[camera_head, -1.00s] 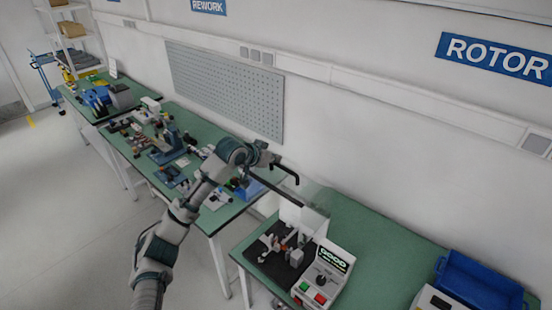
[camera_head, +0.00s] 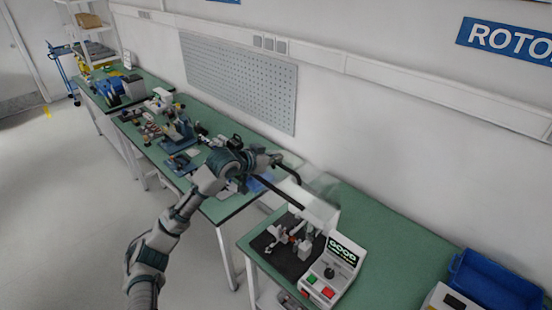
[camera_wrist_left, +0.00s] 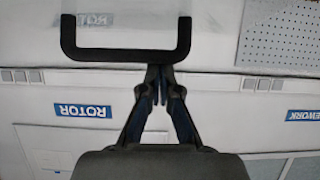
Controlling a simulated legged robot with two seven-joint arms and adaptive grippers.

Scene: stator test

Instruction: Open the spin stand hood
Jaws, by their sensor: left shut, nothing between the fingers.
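The spin stand has a dark base plate (camera_head: 275,256) with small fixture parts on it and a control box (camera_head: 331,276) with a lit green display. Its see-through hood (camera_head: 326,186) stands raised and tilted up at the back, leaving the base uncovered from above. Dark bars run along the hood's left side. My left gripper (camera_head: 272,160) is at the hood's upper left, seen partly against those bars. In the left wrist view the gripper (camera_wrist_left: 160,70) has its fingers together and empty, just below a black U-shaped handle (camera_wrist_left: 125,54). Whether they touch it is unclear. My right gripper is out of view.
A blue bin (camera_head: 496,282) stands on the green table (camera_head: 390,240) at the right. A longer bench at the left holds several tools and fixtures. A grey pegboard (camera_head: 240,80) hangs on the wall behind. Bare table lies between spin stand and bin.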

